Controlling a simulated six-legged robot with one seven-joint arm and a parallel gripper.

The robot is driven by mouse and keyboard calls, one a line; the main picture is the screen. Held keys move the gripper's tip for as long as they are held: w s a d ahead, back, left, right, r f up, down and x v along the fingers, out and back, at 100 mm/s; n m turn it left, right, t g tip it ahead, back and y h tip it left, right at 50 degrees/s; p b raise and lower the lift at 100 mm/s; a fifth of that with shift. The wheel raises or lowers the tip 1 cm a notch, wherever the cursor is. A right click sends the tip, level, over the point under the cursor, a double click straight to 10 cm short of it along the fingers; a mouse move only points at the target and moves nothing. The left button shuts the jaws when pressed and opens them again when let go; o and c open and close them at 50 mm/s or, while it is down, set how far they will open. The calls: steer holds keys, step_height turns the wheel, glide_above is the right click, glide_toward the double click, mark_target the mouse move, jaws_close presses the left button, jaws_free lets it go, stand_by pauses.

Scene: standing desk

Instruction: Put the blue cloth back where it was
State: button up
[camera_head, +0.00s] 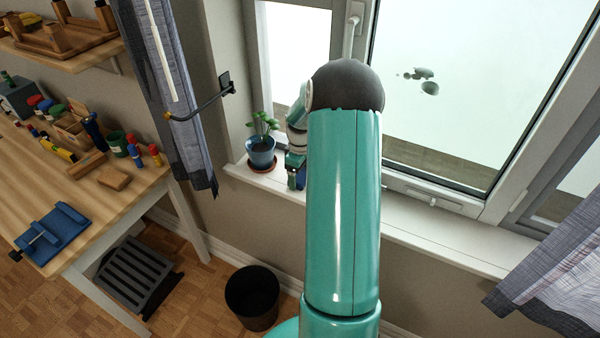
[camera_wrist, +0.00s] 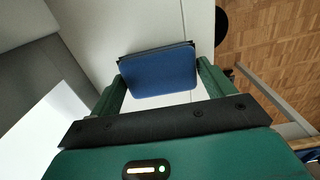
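My gripper (camera_head: 295,178) is low over the windowsill, right of the potted plant, and partly hidden behind my teal arm. In the wrist view, my gripper (camera_wrist: 160,80) has its two green fingers on either side of a flat blue piece with a dark edge, which I take to be the blue cloth (camera_wrist: 160,72). The fingers appear to touch both its sides. A bit of blue, likely the cloth (camera_head: 301,178), shows beside the fingers in the head view. Whether it touches the sill (camera_head: 450,240) is unclear.
A plant in a blue pot (camera_head: 261,152) stands close left of my gripper. The window (camera_head: 460,90) is behind, with dark marks on its pane. A workbench (camera_head: 110,205) with tools is at left. A black bin (camera_head: 252,298) stands on the floor. Curtains hang at both sides.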

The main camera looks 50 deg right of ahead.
steer(key=shift+o, duration=1.3)
step_height(320, 180, up, 12)
steer(key=shift+r, duration=0.2)
steer(key=s+a+r+t+h, duration=0.1)
steer(key=a+r, duration=0.3)
steer(key=a, duration=0.3)
steer(key=s+a+r+m+t, duration=0.1)
steer(key=a+r, duration=0.4)
steer(key=a, duration=0.3)
steer(key=s+a+r+h, duration=0.1)
steer(key=a+r, duration=0.3)
steer(key=a, duration=0.3)
steer(key=s+a+r+m+t+y, duration=0.1)
steer(key=s+a+m+t+y, duration=0.1)
steer(key=s+a, duration=1.1)
steer(key=a+t, duration=0.1)
steer(key=a, duration=0.2)
steer(key=shift+s+r+t, duration=0.2)
steer(key=shift+r+t, duration=0.1)
